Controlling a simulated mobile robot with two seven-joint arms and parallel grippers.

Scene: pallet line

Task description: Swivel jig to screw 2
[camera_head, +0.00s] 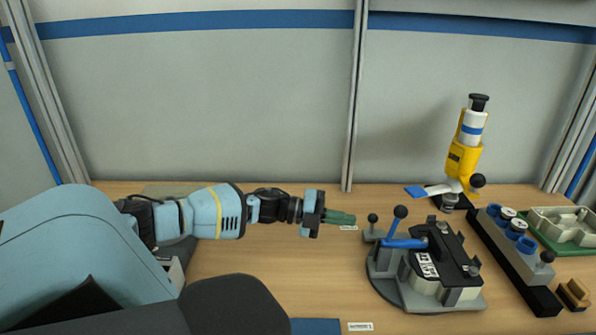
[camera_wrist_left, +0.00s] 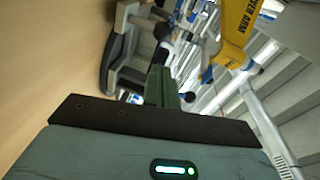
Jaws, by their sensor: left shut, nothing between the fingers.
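The jig (camera_head: 430,265) stands on the wooden table at the right of centre in the head view, a black and grey block on a round dark base. In the left wrist view the fingers (camera_wrist_left: 162,85) also look closed. My right gripper is not in view.
A yellow and white screwdriver tool (camera_head: 466,145) stands behind the jig. A grey rack (camera_head: 512,250) with blue-rimmed cups is right of it, beside a green tray (camera_head: 562,240) and a brown brush-like block (camera_head: 574,294). The table left of the jig is mostly clear.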

